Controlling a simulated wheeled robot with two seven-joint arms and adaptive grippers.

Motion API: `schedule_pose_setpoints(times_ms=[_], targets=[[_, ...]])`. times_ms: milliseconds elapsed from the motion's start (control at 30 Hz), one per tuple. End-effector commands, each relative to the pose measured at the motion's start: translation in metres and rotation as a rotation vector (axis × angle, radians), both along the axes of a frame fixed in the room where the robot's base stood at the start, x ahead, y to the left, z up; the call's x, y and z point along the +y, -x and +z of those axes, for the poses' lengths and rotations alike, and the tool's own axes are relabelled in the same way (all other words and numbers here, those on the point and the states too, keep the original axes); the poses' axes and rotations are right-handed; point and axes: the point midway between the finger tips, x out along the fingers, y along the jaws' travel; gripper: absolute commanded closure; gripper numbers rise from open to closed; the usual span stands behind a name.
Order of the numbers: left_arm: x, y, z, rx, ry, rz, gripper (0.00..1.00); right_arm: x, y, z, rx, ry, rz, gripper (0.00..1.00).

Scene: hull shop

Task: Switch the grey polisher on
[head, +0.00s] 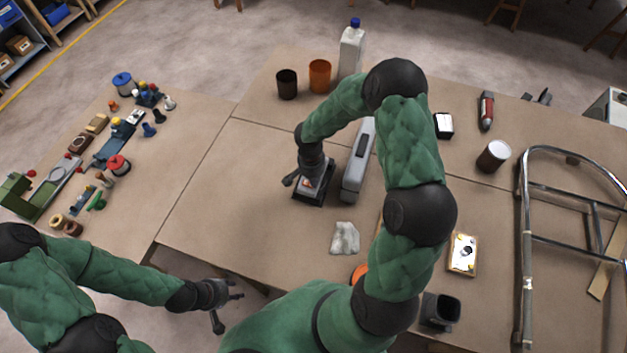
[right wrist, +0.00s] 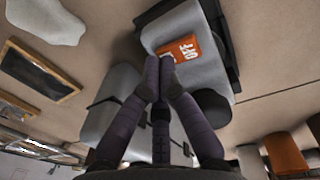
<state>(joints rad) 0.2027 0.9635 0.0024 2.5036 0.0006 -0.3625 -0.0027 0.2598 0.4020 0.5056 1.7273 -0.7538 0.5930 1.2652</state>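The grey polisher, a light grey body on a dark base (head: 318,196), stands near the middle of the table, mostly under my right gripper (head: 304,181). In the right wrist view its grey body (right wrist: 209,75) carries an orange label (right wrist: 190,48) that reads OFF. The fingers of my right gripper (right wrist: 161,77) are drawn together, with no object between them. Their tips overlap the label's edge; I cannot tell whether they touch. Any switch there is hidden by the fingers. My left gripper (head: 232,294) is open and empty, off the table's near edge.
A long grey tool (head: 354,176) lies just right of the polisher. A white cloth (head: 345,238) lies nearer. A dark cup (head: 287,85), an orange cup (head: 320,75) and a white bottle (head: 351,50) stand behind. A metal tube frame (head: 527,240) fills the right side.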

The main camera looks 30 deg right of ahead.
Motion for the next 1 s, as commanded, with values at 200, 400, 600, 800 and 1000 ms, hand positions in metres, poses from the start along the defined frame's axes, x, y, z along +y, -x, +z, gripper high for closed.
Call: schedule_pose_setpoints(times_ms=[200,400,600,800,1000], targets=[[0.000,0.000,-0.001,0.000,0.000,0.000,0.60,0.004,-0.003,0.001,0.000,-0.001,0.001,1.00],[0.000,0.000,-0.003,0.000,0.000,0.000,0.60,0.009,-0.010,0.004,-0.001,0.000,0.002,1.00],[0.000,0.000,-0.003,0.000,0.000,0.000,0.60,0.010,-0.012,0.006,-0.001,-0.001,0.001,1.00],[0.000,0.000,-0.003,0.000,0.000,0.000,0.60,0.010,-0.012,0.006,-0.001,-0.001,0.000,1.00],[0.000,0.000,0.006,0.000,0.000,0.000,0.60,0.007,-0.015,0.023,-0.001,0.000,-0.001,1.00]])
